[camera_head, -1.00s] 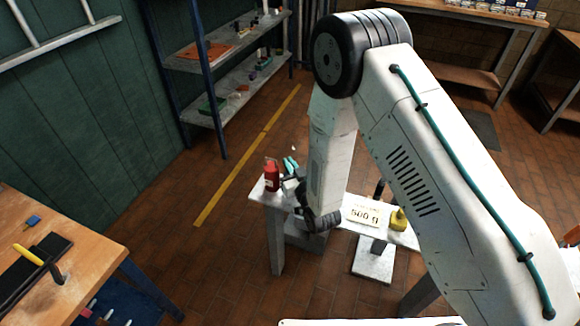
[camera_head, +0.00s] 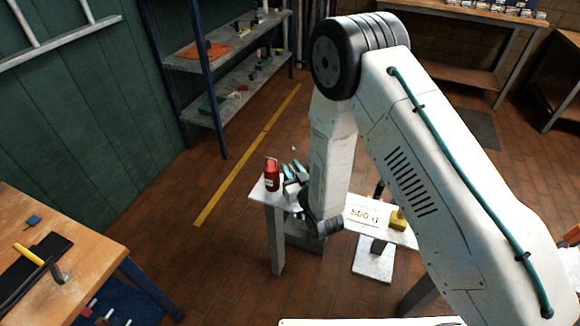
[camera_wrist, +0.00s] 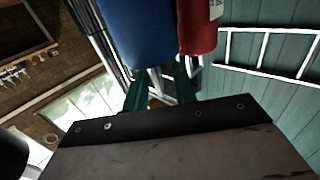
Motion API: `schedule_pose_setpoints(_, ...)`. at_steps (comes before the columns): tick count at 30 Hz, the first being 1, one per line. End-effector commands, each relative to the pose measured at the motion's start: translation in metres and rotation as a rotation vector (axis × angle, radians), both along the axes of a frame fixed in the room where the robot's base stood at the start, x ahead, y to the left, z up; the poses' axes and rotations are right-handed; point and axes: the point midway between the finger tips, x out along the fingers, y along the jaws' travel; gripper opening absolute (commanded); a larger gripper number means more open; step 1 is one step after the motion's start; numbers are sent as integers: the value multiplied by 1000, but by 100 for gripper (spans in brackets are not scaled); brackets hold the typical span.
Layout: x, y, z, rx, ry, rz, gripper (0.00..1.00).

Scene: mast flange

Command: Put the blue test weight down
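My gripper (camera_head: 292,170) is at the left end of a small white table, right of a red weight (camera_head: 272,174). In the wrist view its two teal fingers (camera_wrist: 161,90) stand apart with background visible between them. The blue test weight (camera_wrist: 137,32) is large at the top of the wrist view, beside the red weight (camera_wrist: 197,28). The blue weight overlaps the finger ends, and I cannot tell whether it touches them. What it rests on is hidden. I cannot make it out in the head view.
The white table (camera_head: 275,204) carries a "500 g" card (camera_head: 362,213) and a yellow weight (camera_head: 398,219) to the right. A wooden workbench (camera_head: 85,262) with tools stands at the lower left. Shelves (camera_head: 225,95) stand behind. My forearm hides part of the table.

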Motion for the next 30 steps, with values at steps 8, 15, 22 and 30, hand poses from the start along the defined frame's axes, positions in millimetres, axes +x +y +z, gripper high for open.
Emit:
schedule_pose_setpoints(8, -55, -26, 0, -1, 3, 0, 27)
schedule_pose_setpoints(15, -88, -41, 0, 0, 1, 0, 27)
schedule_pose_setpoints(22, -97, -45, 0, 0, -1, 0, 27)
schedule_pose_setpoints(30, -79, -47, 14, -15, 42, -19, 27)
